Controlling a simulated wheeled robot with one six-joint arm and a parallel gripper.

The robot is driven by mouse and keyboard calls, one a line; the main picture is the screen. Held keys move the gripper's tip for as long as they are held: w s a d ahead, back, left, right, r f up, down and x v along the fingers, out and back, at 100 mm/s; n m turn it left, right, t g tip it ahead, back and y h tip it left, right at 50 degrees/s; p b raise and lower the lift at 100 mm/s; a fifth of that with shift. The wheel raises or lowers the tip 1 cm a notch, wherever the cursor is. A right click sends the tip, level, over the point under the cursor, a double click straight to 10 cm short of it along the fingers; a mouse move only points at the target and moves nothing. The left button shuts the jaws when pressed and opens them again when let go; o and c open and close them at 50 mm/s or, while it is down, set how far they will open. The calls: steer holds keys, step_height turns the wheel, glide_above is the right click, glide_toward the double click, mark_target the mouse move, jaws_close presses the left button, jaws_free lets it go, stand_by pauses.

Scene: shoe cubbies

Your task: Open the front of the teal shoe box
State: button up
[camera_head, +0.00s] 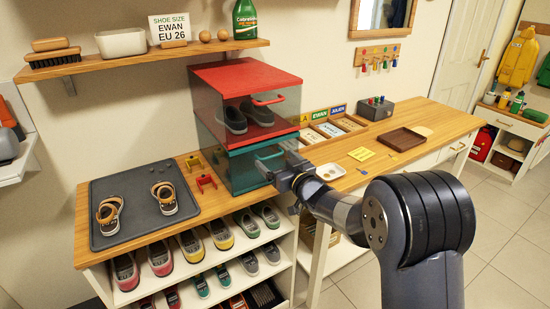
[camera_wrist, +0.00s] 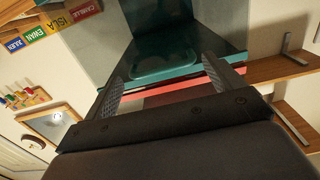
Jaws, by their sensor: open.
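The teal shoe box (camera_head: 243,173) stands on the wooden bench top, with the red shoe box (camera_head: 245,77) stacked on it. Its see-through front is shut, and a teal handle (camera_head: 269,156) sticks out from it. My gripper (camera_head: 277,172) is open at the front of the teal box, close to the handle. In the wrist view, the handle (camera_wrist: 165,73) shows between the two spread fingers of my gripper (camera_wrist: 164,72). I cannot tell whether a finger touches it. My gripper hides part of the box's right front edge in the head view.
Grey shoes (camera_head: 243,115) sit in the red box. Small yellow and red stands (camera_head: 205,183) are left of the teal box, beside a grey mat (camera_head: 142,218) with sandals. A wooden sorting tray (camera_head: 330,130) and a small dish (camera_head: 330,172) lie to the right. Shoes fill cubbies below.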

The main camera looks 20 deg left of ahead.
steer(key=shift+x, duration=0.75)
steer(key=c, duration=1.1)
steer(key=shift+f, duration=0.1)
